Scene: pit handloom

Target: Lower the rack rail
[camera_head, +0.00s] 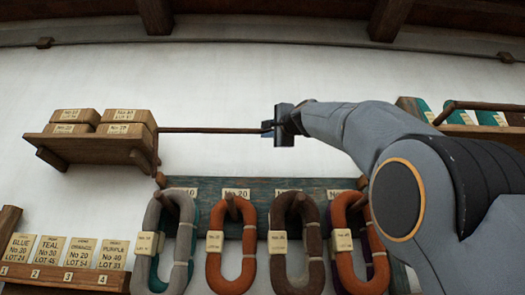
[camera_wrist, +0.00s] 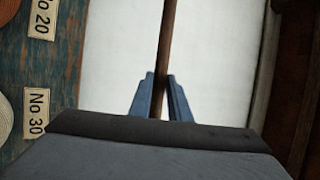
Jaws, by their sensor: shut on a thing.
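The rack rail (camera_head: 215,130) is a thin dark brown rod. In the head view it runs nearly level across the white wall from the left shelf to my gripper (camera_head: 268,129). The rail's course to the right is hidden behind my gripper and arm. In the wrist view the rail (camera_wrist: 167,35) runs upright in the picture, between the two blue fingers of my gripper (camera_wrist: 161,78). My gripper is shut on the rail. It is above the painted peg board (camera_head: 262,186).
A left shelf (camera_head: 90,147) holds several labelled boxes. Below the rail, yarn hanks (camera_head: 231,245) in grey, orange and brown hang from pegs. A numbered rack (camera_head: 62,277) of labelled cards stands at lower left. A right shelf (camera_head: 480,131) holds teal items.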

